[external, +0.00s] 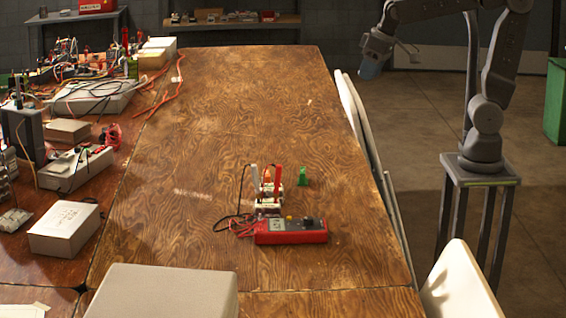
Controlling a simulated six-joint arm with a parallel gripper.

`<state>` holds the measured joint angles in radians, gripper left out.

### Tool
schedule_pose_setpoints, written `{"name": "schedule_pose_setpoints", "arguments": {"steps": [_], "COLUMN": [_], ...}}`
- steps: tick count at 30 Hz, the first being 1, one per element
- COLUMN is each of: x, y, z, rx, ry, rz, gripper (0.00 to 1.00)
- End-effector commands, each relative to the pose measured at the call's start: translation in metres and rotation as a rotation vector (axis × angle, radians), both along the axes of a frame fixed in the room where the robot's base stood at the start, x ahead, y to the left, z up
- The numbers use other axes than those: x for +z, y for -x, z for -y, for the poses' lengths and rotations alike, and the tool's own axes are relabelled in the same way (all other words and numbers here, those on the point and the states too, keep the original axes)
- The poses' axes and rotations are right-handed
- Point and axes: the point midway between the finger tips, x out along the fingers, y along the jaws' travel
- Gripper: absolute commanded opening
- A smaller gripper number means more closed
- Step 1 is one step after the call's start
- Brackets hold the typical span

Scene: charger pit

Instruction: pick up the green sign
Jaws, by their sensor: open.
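A small green object (303,176), which looks like the green sign, stands upright on the wooden table (230,110). It is just right of the red and white probes beside the multimeter; its face is too small to read. My gripper (370,68) is far from it, up at the back right, beyond the table's right edge and in the air. It is open, with nothing visible in it, though its fingers are small and hard to make out.
A red multimeter (291,231) with cables lies in front of the green object. White boxes (64,228) and wired electronics crowd the left side. A grey box (165,292) sits at the front. White chairs (458,285) line the right edge. The table's middle and back are clear.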

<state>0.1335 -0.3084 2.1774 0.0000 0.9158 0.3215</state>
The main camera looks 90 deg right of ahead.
Motion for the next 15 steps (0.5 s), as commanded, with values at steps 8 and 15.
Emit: {"name": "schedule_pose_setpoints", "arguments": {"steps": [8, 15], "x": [-0.042, -0.116], "y": [-0.086, -0.137], "z": [0.064, 0.131], "rx": [-0.413, -0.774], "ry": [-0.110, -0.187], "rz": [-0.114, -0.198], "gripper": [0.47, 0.47]}}
